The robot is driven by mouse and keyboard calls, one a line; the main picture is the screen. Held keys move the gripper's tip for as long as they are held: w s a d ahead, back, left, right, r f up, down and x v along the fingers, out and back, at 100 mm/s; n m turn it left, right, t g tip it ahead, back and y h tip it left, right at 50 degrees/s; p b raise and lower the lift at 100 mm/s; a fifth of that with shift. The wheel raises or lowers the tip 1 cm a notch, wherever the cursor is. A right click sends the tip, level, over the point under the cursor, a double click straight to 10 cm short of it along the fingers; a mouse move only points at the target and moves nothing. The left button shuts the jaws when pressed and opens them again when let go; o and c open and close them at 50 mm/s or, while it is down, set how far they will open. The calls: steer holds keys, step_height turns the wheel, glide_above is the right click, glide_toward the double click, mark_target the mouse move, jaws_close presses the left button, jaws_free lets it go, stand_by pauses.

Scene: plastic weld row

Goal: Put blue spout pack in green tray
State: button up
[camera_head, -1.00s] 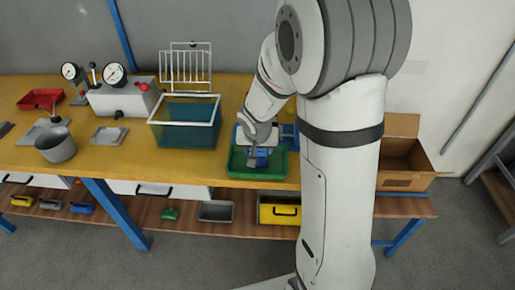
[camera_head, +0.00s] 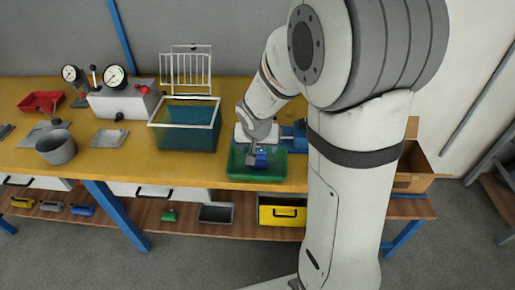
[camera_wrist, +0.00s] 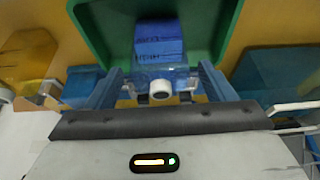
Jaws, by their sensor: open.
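The blue spout pack (camera_wrist: 160,52) lies inside the green tray, with its white round spout (camera_wrist: 160,89) towards my gripper in the wrist view. In the head view the pack (camera_head: 262,157) shows as a small blue patch in the green tray (camera_head: 279,173). The tray's green wall also shows in the wrist view (camera_wrist: 100,42). My gripper (camera_head: 250,160) is over the tray. In the wrist view its fingers (camera_wrist: 160,88) are apart, one on either side of the spout end. Whether they touch the pack cannot be told.
A teal basin (camera_head: 187,130) with a white rim stands left of the tray. A blue fixture (camera_head: 296,135) is just behind the tray at right. A cardboard box (camera_head: 412,173) is at the right. A pot (camera_head: 56,147) and a gauge box (camera_head: 122,101) stand further left.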

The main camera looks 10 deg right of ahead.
steer(key=d+v, duration=0.1)
steer(key=v, duration=0.7)
steer(key=s+r+n, duration=0.1)
steer(key=s+r, duration=0.1)
steer(key=s, duration=0.6)
steer(key=s+r+n+g+y, duration=0.1)
steer(key=s+r+n, duration=0.1)
steer(key=s, duration=0.7)
steer(key=shift+s+n+g, duration=0.15)
steer(key=shift+n+g, duration=0.15)
steer(key=shift+r, duration=0.1)
steer(key=shift+r+p, duration=0.2)
steer(key=shift+p, duration=0.25)
